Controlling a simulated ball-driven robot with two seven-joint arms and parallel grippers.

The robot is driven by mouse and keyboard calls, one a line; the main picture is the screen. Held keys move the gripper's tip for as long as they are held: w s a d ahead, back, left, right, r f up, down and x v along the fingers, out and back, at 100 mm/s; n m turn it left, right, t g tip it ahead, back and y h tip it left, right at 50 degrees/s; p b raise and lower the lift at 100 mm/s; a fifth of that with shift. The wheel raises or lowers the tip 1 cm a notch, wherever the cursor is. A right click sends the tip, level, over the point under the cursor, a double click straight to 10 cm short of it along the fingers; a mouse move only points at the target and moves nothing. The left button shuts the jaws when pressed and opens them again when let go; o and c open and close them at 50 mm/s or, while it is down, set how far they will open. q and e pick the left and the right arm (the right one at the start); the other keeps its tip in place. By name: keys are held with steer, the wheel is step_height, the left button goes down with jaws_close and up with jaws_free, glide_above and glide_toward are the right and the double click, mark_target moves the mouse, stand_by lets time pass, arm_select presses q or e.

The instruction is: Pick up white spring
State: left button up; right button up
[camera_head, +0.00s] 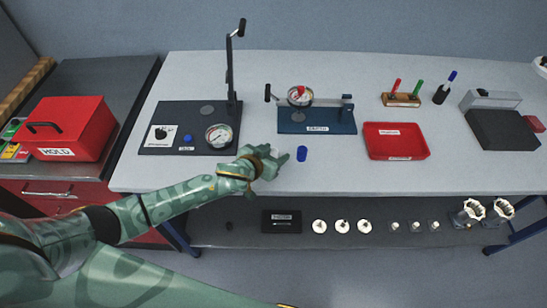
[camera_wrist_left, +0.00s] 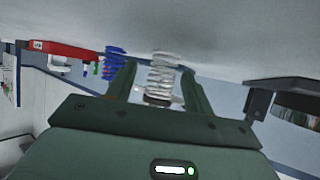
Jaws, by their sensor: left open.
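The white spring (camera_wrist_left: 162,72) stands between the two fingers of my left gripper in the left wrist view, with its lower end partly hidden behind the gripper body. My left gripper (camera_head: 283,157) is open over the grey bench in the head view; in the wrist view its fingers (camera_wrist_left: 158,68) are on either side of the spring. I cannot tell whether they touch it. In the head view the white spring is not clearly visible against the bench and gripper. My right gripper is not in view.
A blue spring (camera_head: 302,154) stands just right of my left gripper. Behind are a black gauge fixture (camera_head: 170,112) and a blue fixture (camera_head: 318,122). A red tray (camera_head: 418,152) lies to the right. The bench's front edge is close.

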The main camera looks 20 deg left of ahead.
arm_select(q)
steer(key=c, duration=1.1)
steer(key=shift+o, duration=0.2)
steer(key=shift+r, duration=0.2)
